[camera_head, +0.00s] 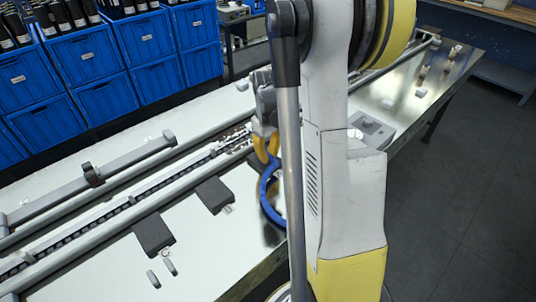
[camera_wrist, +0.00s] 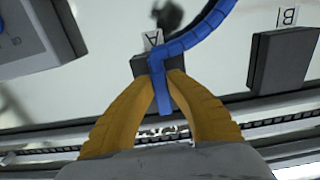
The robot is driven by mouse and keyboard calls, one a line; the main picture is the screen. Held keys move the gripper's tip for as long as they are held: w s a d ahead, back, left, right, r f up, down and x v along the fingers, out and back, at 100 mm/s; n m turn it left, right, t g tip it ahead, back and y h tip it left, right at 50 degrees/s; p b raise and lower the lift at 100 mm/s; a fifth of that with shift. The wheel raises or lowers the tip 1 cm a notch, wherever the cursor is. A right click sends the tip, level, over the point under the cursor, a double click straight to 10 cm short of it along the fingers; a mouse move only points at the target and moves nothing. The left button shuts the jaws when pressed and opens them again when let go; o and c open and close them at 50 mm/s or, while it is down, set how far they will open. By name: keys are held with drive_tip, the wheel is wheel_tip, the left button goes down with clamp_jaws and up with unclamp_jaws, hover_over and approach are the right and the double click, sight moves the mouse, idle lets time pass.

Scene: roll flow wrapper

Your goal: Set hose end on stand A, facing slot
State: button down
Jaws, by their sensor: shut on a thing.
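My gripper (camera_wrist: 166,78) has yellow fingers shut on the blue hose (camera_wrist: 196,36) near its end. The hose end (camera_wrist: 164,100) pokes out between the fingers toward the metal rails, and the rest curves up and right. Stand A (camera_wrist: 141,66) is a dark block with a white "A" label, directly at the fingertips and partly covered by hose and fingers. I cannot tell whether the hose end touches the stand, and its slot is not clear. In the head view, my gripper (camera_head: 265,147) is partly behind my arm, with the blue hose (camera_head: 267,195) looping below it.
Stand B (camera_wrist: 284,60) is a dark block to the right in the wrist view. A grey box (camera_wrist: 35,35) lies left. Long rails (camera_head: 105,218) run alongside the stands. Another dark block (camera_head: 153,234) sits farther left. Blue crates (camera_head: 95,55) stand behind the table.

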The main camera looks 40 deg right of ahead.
drive_tip(key=shift+f+b, duration=0.35)
drive_tip(key=shift+f, duration=0.1)
drive_tip(key=c, duration=1.4)
unclamp_jaws()
drive_tip(key=shift+o, duration=0.2)
drive_tip(key=shift+r, duration=0.2)
wheel_tip(320, 180, up, 12)
drive_tip(key=shift+a+f, duration=0.1)
drive_tip(key=s+a+r+t, duration=0.1)
drive_tip(key=s+a+t, duration=0.2)
drive_tip(key=a, duration=1)
drive_tip(key=s+a+r+t, duration=0.2)
drive_tip(key=s+a+t, duration=0.2)
drive_tip(key=a, duration=0.9)
drive_tip(key=shift+s+a+r, duration=0.2)
drive_tip(key=shift+s+r, duration=0.05)
drive_tip(key=shift+s, duration=0.85)
